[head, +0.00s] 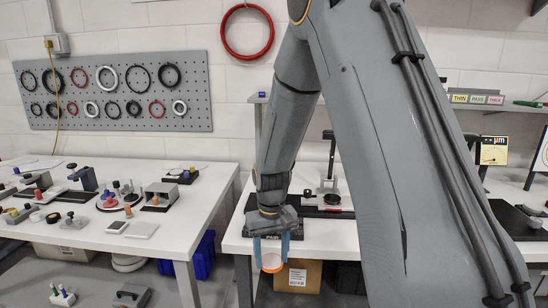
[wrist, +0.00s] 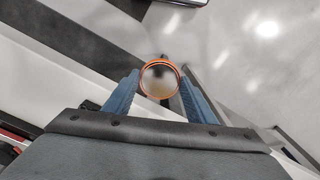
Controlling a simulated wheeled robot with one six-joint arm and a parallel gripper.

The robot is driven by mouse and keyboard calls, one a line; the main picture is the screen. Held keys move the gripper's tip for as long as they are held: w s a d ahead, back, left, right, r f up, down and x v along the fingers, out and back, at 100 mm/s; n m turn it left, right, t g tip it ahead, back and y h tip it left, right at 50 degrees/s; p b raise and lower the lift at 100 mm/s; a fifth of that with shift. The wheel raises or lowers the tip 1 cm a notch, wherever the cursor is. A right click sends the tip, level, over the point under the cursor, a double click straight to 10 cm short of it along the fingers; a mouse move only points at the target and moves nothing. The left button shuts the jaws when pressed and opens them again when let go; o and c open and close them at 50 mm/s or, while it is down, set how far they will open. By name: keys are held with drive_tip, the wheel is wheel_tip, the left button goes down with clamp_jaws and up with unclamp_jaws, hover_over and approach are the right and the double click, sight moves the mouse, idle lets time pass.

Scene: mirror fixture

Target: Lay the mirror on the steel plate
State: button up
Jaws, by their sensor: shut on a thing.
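The mirror (head: 272,263) is a small disc with an orange rim. My gripper (head: 274,250) is shut on it, with blue fingers on either side of the rim. In the wrist view the mirror (wrist: 160,79) sits between the fingertips, its face greyish. In the head view it hangs in front of the right table's front edge, below the top. I cannot surely pick out the steel plate; a pale flat plate (head: 140,230) lies near the front of the left table.
The left table (head: 75,237) bears several small fixtures and knobs. The right table (head: 318,240) holds a black-based stand (head: 328,187), partly hidden by my arm. A cardboard box (head: 298,275) and a blue crate (head: 201,258) stand below. A gap separates the tables.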

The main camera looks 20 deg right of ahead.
drive_tip(key=shift+w+d+r+p, duration=0.1)
drive_tip(key=shift+d+r+p, duration=0.05)
drive_tip(key=shift+r+p, duration=0.45)
drive_tip(key=shift+w+d+r+p, duration=0.1)
drive_tip(key=shift+d+r+p, duration=0.05)
drive_tip(key=shift+r+p, duration=0.45)
drive_tip(key=shift+s+r, duration=0.15)
drive_tip(key=shift+r, duration=0.25)
drive_tip(key=w+d+r+m, duration=0.3)
drive_tip(key=w+d+r, duration=0.1)
drive_tip(key=w+d, duration=0.2)
drive_tip(key=w+d+r+m, duration=0.3)
drive_tip(key=w+d, duration=0.4)
drive_tip(key=shift+w+d+r, duration=0.25)
drive_tip(key=shift+w+r, duration=0.1)
drive_tip(key=shift+r, duration=0.05)
